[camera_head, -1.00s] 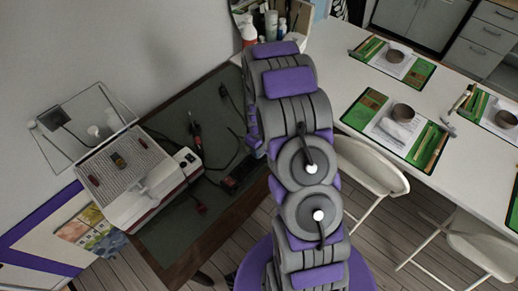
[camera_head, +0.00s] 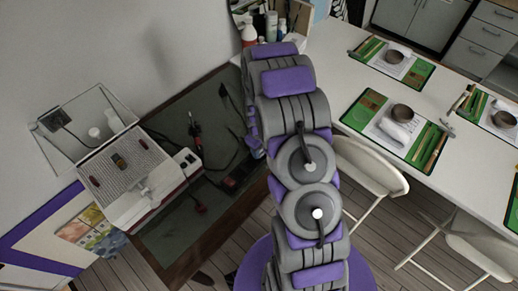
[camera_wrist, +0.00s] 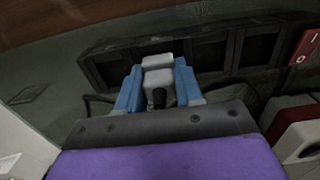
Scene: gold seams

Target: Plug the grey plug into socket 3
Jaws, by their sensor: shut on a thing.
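In the wrist view, my gripper (camera_wrist: 158,88) has its two blue fingers on either side of the light grey plug (camera_wrist: 157,63) and is shut on it. A black cable end shows at the plug's near side. The black socket strip (camera_wrist: 125,48) lies just beyond the plug, with several dark socket openings in a row and a red switch (camera_wrist: 307,46) at its right end. The plug's front is at the strip's near edge; I cannot tell whether it touches or enters a socket. Socket numbers are not readable. In the head view, my arm hides the gripper and plug.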

